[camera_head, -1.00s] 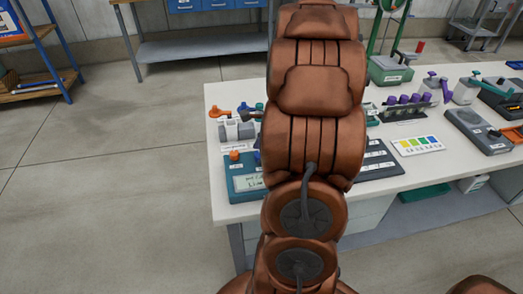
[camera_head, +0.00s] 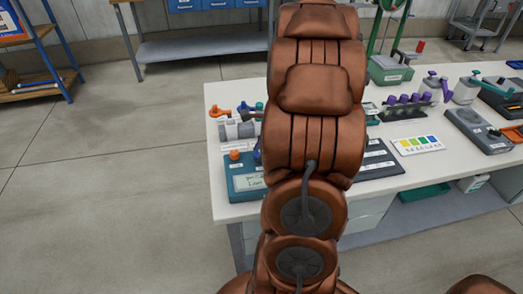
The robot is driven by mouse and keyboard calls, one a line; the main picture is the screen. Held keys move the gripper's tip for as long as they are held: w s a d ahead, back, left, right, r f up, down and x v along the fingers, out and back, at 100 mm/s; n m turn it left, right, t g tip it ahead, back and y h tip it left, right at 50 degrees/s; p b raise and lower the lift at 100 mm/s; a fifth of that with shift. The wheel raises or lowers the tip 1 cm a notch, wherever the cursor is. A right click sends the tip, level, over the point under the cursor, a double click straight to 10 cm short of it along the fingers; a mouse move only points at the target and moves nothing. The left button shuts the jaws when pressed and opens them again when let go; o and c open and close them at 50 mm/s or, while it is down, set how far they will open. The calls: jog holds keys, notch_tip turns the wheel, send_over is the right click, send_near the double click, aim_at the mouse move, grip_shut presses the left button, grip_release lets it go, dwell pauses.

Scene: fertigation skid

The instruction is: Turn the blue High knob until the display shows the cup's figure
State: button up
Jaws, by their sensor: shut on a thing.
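A teal control box (camera_head: 236,192) sits at the left front corner of the white bench. It has an orange knob (camera_head: 235,155) on top and a pale display (camera_head: 250,181) on its face. The display's writing is too small to read, and its right part is cut off by my brown arm. A sliver of blue (camera_head: 257,156) shows at the arm's edge, right of the orange knob. It may be the blue High knob, but most of it is hidden. My gripper is hidden behind my arm. I cannot make out a cup with a figure.
The white bench (camera_head: 300,205) holds valve fittings (camera_head: 236,128) behind the box, a colour chart (camera_head: 416,145), a rack of purple-capped vials (camera_head: 405,107) and a grey meter (camera_head: 478,131). A blue shelf (camera_head: 45,50) stands far left. The floor left of the bench is clear.

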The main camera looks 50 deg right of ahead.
jog(key=shift+n, duration=0.3)
jog(key=n+g, duration=0.1)
jog(key=n, duration=0.1)
jog(key=n+g+y+b, duration=0.1)
jog(key=n, duration=0.2)
jog(key=shift+w+f+n, duration=0.1)
jog(key=shift+w+n, duration=0.05)
jog(key=shift+n, duration=0.15)
jog(key=n+g+b, duration=0.2)
jog(key=n, duration=0.3)
jog(key=shift+n, duration=0.3)
jog(key=o, duration=1.1)
jog(key=shift+o, duration=0.2)
jog(key=shift+w+d+r+h, duration=0.1)
jog(key=shift+r+h, duration=0.1)
jog(key=shift+h, duration=0.1)
jog(key=v, duration=1.1)
jog(key=shift+w+d+r, duration=0.15)
jog(key=shift+w+r, duration=0.05)
jog(key=shift+r, duration=0.1)
